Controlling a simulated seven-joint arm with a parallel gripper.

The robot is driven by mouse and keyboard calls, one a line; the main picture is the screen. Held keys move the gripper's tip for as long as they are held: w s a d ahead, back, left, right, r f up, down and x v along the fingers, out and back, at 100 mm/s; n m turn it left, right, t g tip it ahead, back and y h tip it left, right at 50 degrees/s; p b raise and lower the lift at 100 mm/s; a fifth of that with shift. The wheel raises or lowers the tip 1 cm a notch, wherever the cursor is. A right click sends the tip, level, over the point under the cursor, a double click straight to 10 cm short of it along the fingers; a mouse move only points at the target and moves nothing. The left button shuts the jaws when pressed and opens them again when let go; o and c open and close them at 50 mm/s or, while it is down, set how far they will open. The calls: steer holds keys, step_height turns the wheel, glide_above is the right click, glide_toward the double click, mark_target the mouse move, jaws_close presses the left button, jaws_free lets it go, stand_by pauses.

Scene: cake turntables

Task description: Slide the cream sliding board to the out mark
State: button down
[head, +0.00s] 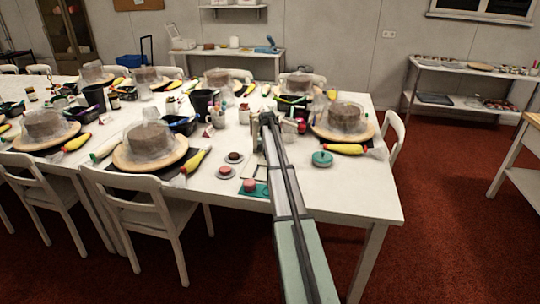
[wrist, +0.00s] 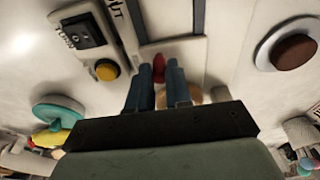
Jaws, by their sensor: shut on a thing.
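In the wrist view the cream sliding board (wrist: 172,50) lies flat on the pale surface, with dark strips beside it. A red knob (wrist: 159,63) stands at its edge. My gripper (wrist: 161,74) is shut on this knob, its two dark fingers on either side. In the head view my own arm reaches over the table and hides the board and my fingers.
A dark device (wrist: 84,31) and a yellow button (wrist: 107,70) are left of the board. Covered cakes on turntables line the white table (head: 345,200).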

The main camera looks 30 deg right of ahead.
steer(key=shift+s+a, duration=3.6)
steer(key=shift+a, duration=0.1)
steer(key=c, duration=1)
jaws_free()
steer(key=shift+c, duration=0.2)
steer(key=shift+d+r, duration=0.1)
steer(key=shift+r, duration=0.05)
step_height(320, 180, up, 7)
